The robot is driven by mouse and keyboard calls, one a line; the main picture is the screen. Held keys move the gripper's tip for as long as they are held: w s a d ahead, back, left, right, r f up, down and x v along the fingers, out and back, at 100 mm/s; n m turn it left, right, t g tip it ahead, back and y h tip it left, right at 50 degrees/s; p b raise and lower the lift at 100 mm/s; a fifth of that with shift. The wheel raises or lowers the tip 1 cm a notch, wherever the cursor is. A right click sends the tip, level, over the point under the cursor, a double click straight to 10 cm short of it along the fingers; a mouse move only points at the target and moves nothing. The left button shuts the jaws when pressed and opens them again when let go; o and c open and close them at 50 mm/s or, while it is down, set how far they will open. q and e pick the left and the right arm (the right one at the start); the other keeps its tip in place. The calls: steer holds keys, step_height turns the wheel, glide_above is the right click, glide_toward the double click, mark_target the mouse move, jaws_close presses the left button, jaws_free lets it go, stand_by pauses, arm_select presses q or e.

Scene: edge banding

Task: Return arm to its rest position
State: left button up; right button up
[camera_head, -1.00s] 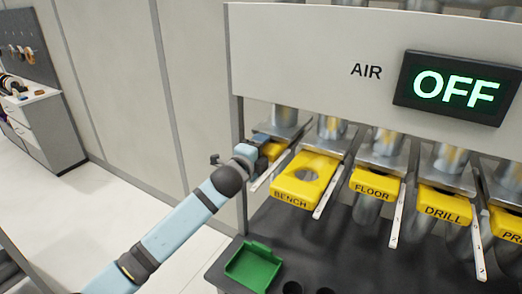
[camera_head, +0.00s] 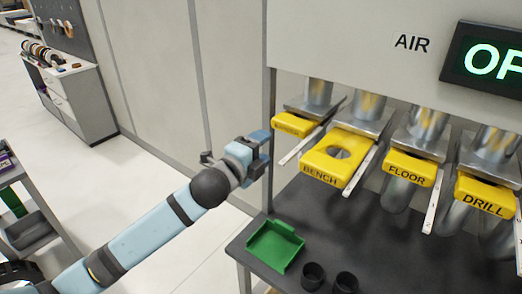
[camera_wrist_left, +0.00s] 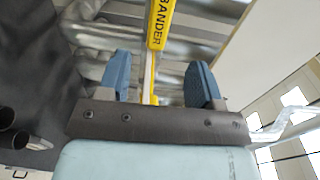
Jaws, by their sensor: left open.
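My left gripper (camera_head: 262,150) is at the middle of the head view, to the left of the row of yellow slide gates. In the left wrist view its two blue fingers (camera_wrist_left: 163,80) stand apart with nothing held between them. The yellow gate marked BANDER (camera_wrist_left: 160,25) shows beyond the fingers. In the head view that leftmost yellow gate (camera_head: 292,125) sits just right of the gripper, apart from it. The gate marked BENCH (camera_head: 320,172) sticks out farther than its neighbours, with a round hole showing. My right gripper is not in view.
A black table (camera_head: 340,218) below the gates holds a green tray (camera_head: 274,246) and two black cups (camera_head: 313,276). The FLOOR gate (camera_head: 407,168) and DRILL gate (camera_head: 484,195) are at the right. A grey cart (camera_head: 30,225) stands at the left. The floor between is clear.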

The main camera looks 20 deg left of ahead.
arm_select(q)
steer(key=s+a+f+n+g+y, duration=0.1)
steer(key=s+f+n+g, duration=0.2)
steer(key=s+f+n, duration=0.6)
steer(key=s+a+f+n+g+y+p, duration=0.1)
steer(key=s+f+n+g+y, duration=0.1)
steer(key=s+f+n, duration=0.8)
steer(key=s+f, duration=0.4)
steer(key=f, duration=0.4)
steer(key=s+f+g, duration=0.1)
steer(key=s+f, duration=0.4)
steer(key=f, duration=0.3)
steer(key=shift+s+a+f, duration=0.3)
steer(key=shift+a+f, duration=0.1)
